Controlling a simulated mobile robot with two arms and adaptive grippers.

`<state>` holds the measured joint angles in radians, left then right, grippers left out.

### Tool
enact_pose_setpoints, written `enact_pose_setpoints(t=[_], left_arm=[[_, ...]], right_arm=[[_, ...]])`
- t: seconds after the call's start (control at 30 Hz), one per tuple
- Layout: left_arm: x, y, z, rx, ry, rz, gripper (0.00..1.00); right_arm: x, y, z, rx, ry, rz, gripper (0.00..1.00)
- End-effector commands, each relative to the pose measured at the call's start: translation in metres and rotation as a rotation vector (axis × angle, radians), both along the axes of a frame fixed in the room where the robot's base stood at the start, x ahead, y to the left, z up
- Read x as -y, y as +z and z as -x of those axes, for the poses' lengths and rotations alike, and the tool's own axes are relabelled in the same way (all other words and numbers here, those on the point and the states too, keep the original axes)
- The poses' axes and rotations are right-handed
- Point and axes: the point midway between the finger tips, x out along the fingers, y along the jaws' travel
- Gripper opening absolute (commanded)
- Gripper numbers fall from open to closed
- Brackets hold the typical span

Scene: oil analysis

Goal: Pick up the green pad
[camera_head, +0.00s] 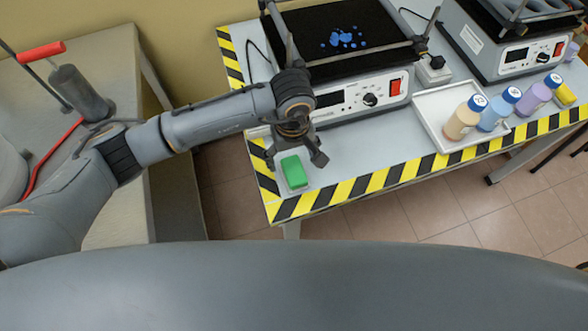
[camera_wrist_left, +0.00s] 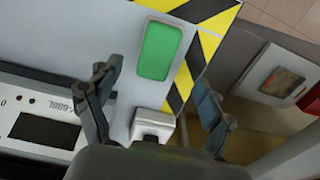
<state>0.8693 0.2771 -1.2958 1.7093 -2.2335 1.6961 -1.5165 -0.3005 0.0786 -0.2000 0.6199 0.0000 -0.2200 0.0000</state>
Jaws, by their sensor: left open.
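The green pad (camera_head: 294,171) lies near the front left corner of the table, on a small light tray or base (camera_head: 302,187). It also shows in the left wrist view (camera_wrist_left: 158,51), ahead of the fingers. My left gripper (camera_head: 296,162) is open and empty, with its fingers spread above and just behind the pad in the head view. In the left wrist view my left gripper (camera_wrist_left: 158,92) has one finger on each side, and the pad is beyond the fingertips, apart from them. My right gripper is not in view.
A shaker device (camera_head: 365,95) with blue bits on its black top stands behind the gripper. A white tray (camera_head: 430,105) with several capped bottles is to the right. A second device (camera_head: 510,50) stands further right. Yellow-black tape (camera_head: 370,183) marks the table edge.

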Motion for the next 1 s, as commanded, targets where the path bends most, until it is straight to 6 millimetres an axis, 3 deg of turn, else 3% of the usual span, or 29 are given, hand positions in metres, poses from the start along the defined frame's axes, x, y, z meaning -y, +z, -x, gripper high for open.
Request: enact_pose_setpoints(t=[0.27, 0.6, 0.87, 1.0], left_arm=[[0.001, -0.023, 0.001, -0.003, 0.0, 0.001, 0.81], [0.003, -0.067, 0.0, -0.003, 0.001, 0.001, 0.81], [0.003, -0.07, -0.001, 0.001, 0.001, 0.002, 0.81], [0.003, -0.07, -0.001, 0.0, 0.001, 0.002, 0.55]], right_arm=[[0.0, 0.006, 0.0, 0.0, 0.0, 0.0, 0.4], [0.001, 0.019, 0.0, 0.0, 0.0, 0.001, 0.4], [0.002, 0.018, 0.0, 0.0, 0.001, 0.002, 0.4], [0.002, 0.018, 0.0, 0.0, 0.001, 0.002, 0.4]])
